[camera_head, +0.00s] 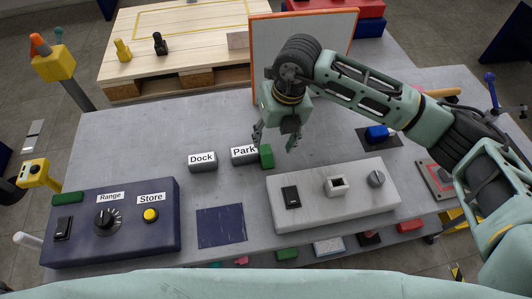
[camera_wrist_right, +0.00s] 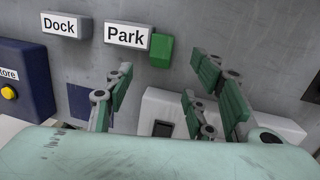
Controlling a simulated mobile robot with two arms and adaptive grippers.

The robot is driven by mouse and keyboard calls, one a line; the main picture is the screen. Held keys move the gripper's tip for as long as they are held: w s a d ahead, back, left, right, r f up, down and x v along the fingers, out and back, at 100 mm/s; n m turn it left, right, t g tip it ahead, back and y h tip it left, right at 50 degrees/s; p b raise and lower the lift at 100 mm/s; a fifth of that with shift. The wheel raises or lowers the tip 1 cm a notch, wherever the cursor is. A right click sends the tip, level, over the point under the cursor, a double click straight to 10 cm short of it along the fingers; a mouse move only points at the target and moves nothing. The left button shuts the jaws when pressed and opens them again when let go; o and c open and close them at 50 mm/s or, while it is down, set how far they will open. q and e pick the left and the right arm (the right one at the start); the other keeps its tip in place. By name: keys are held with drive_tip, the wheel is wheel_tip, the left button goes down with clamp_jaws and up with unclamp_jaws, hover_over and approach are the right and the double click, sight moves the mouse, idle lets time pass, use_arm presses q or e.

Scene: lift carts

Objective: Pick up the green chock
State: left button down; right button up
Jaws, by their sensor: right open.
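A small green chock (camera_head: 266,156) stands on the grey table at the right end of the grey block labelled "Park" (camera_head: 244,153), seeming to touch it. In the right wrist view the chock (camera_wrist_right: 162,50) sits beside the Park label, beyond the fingers. My right gripper (camera_head: 274,139) is open and empty, pointing down, with its fingers spread just above and behind the chock in the head view. In the wrist view its fingers (camera_wrist_right: 163,82) stand wide apart with nothing between them. My left gripper is not in view.
A grey block labelled "Dock" (camera_head: 202,161) stands left of Park. A pale switch box (camera_head: 335,207) lies close in front to the right, and a dark blue console (camera_head: 150,240) at left. A dark blue square (camera_head: 221,226) lies between. An orange-framed board (camera_head: 262,60) stands behind.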

sight(269, 153)
drive_tip(key=shift+w+f, duration=0.3)
drive_tip(key=shift+f, duration=0.35)
drive_tip(key=shift+w+f, duration=0.2)
drive_tip(key=shift+f, duration=0.05)
drive_tip(key=shift+a+f, duration=0.15)
drive_tip(key=shift+f, duration=0.25)
drive_tip(key=shift+s+a+f+p, duration=0.1)
drive_tip(key=shift+f+p, duration=0.15)
drive_tip(key=shift+f, duration=0.1)
drive_tip(key=shift+s+a+f+p, duration=0.1)
drive_tip(key=shift+f+p, duration=0.1)
drive_tip(key=shift+f, duration=0.15)
drive_tip(key=f, duration=0.2)
drive_tip(key=f+p, duration=0.1)
drive_tip(key=shift+a+f, duration=0.2)
drive_tip(key=shift+f, duration=0.2)
drive_tip(key=shift+s+f, duration=0.1)
drive_tip(key=shift+f, duration=0.4)
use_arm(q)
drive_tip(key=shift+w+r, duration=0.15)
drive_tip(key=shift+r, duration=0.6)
use_arm(e)
drive_tip(key=shift+f, duration=0.15)
drive_tip(key=shift+w, duration=0.2)
